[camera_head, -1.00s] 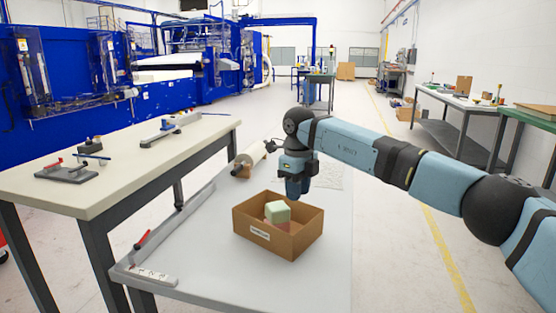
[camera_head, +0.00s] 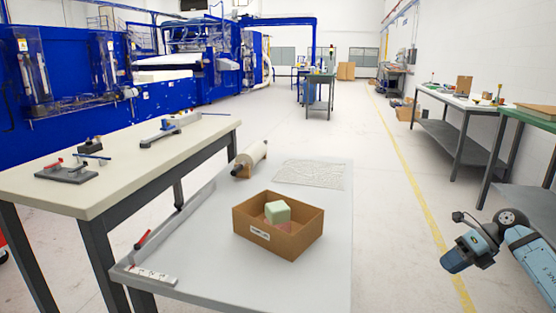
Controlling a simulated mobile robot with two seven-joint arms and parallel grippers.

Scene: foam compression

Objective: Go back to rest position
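My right gripper (camera_head: 456,262) is at the lower right of the head view, off the right side of the grey table and clear of everything on it. It points down and left, and its fingers are too small to tell open from shut. My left gripper is not in view. An open cardboard box (camera_head: 260,240) stands on the grey table (camera_head: 215,275). A pale green foam block (camera_head: 277,211) sits in the box, with a reddish piece (camera_head: 283,226) partly visible beneath it.
A white roll (camera_head: 251,155) and a clear wrinkled sheet (camera_head: 310,174) lie at the table's back. A cream workbench (camera_head: 110,180) with clamp-like tools stands left. Another workbench (camera_head: 450,100) stands right. The floor (camera_head: 385,230) between table and right workbench is open.

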